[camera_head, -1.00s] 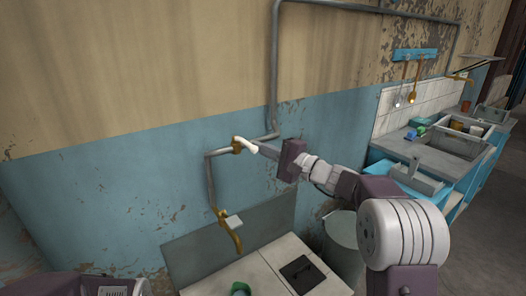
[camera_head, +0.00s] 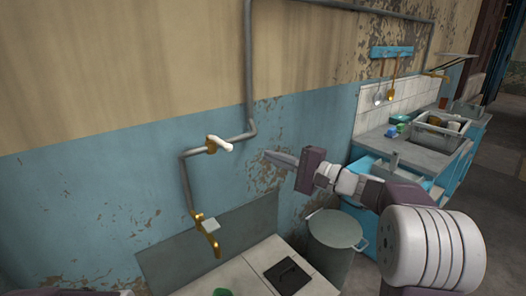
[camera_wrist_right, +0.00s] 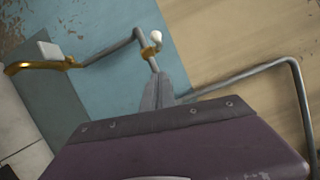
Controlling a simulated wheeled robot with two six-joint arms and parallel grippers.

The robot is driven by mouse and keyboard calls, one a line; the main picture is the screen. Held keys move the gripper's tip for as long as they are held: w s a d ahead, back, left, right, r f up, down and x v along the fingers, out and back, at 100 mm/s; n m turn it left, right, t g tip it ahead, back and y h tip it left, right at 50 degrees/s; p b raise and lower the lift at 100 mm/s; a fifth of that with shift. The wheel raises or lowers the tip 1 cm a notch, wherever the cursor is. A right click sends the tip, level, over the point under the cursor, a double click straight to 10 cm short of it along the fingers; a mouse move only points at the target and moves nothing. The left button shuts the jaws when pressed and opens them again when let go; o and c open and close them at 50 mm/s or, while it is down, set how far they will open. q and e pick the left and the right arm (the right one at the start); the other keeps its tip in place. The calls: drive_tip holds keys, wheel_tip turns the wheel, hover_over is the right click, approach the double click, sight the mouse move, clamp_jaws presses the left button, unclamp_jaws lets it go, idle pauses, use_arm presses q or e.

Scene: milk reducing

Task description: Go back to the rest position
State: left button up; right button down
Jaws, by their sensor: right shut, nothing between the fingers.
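My right gripper (camera_head: 281,160) is shut and empty, in front of the blue lower wall. In the head view it is to the right of the white-handled valve (camera_head: 219,143) on the grey pipe, with a gap between them. In the right wrist view the closed fingers (camera_wrist_right: 157,91) point toward the pipe, and the valve's white handle (camera_wrist_right: 155,38) shows beyond them. My left gripper is not in view; only a bit of what seems my left arm shows at the bottom left edge of the head view.
A brass tap (camera_head: 207,235) hangs from the pipe above a white-topped stove or counter (camera_head: 240,280) with a dark hatch (camera_head: 287,275). A grey lidded bin (camera_head: 336,230) stands beside it. A blue sink counter (camera_head: 425,158) with a grey crate (camera_head: 438,133) is at the right.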

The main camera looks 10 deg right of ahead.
drive_tip(key=s+a+f+n+g+y, duration=0.2)
drive_tip(key=s+a+n+g, duration=0.15)
drive_tip(key=a, duration=0.65)
drive_tip(key=s+a+f+n+g+h, duration=0.1)
drive_tip(key=s+a+f+g+h, duration=0.15)
drive_tip(key=s+f, duration=0.3)
drive_tip(key=s+a+f+n+g+h, duration=0.1)
drive_tip(key=s+a+f+g, duration=0.2)
drive_tip(key=f, duration=0.4)
drive_tip(key=s+d+f+n+g+h, duration=0.2)
drive_tip(key=s+d+f+g+h, duration=0.25)
drive_tip(key=s+f, duration=0.6)
drive_tip(key=s+d+f+n+h, duration=0.45)
drive_tip(key=d+f+h, duration=0.35)
drive_tip(key=d, duration=0.4)
wheel_tip(320, 180, up, 18)
drive_tip(key=t+y+p, duration=0.1)
drive_tip(key=p, duration=1.7)
drive_tip(key=shift+w+d+f+m, duration=0.15)
drive_tip(key=shift+w+d+m, duration=0.25)
drive_tip(key=shift+d, duration=0.05)
